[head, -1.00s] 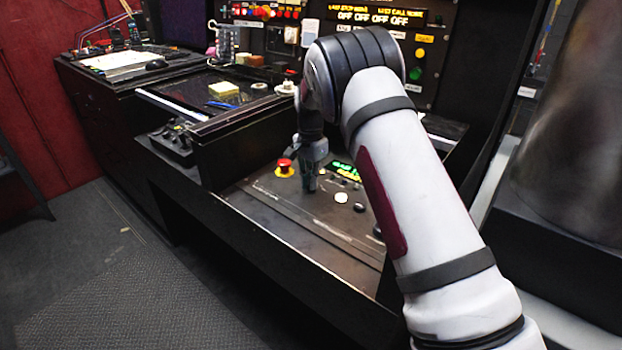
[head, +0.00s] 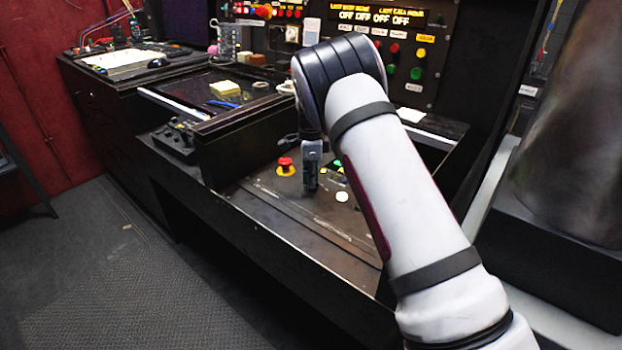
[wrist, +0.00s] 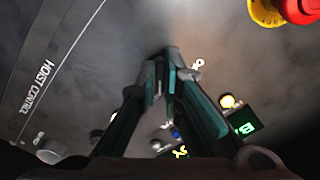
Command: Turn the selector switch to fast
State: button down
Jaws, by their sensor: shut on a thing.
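My gripper (head: 311,187) points down at the sloped control panel (head: 262,212), just right of the red emergency button. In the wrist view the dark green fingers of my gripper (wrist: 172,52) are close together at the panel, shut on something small. It is taken to be the selector switch, which the fingers hide, so its pointer direction cannot be read. A small pale mark (wrist: 197,66) shows beside the fingertips. No readable "fast" label shows.
The red emergency button (head: 286,166) on its yellow base is close by; it also shows in the wrist view (wrist: 301,9). A white button (head: 342,196) is right.

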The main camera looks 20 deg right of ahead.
dwell(0.5)
jog(key=c, duration=1.7)
grip_release()
notch_tip(320, 180, up, 12)
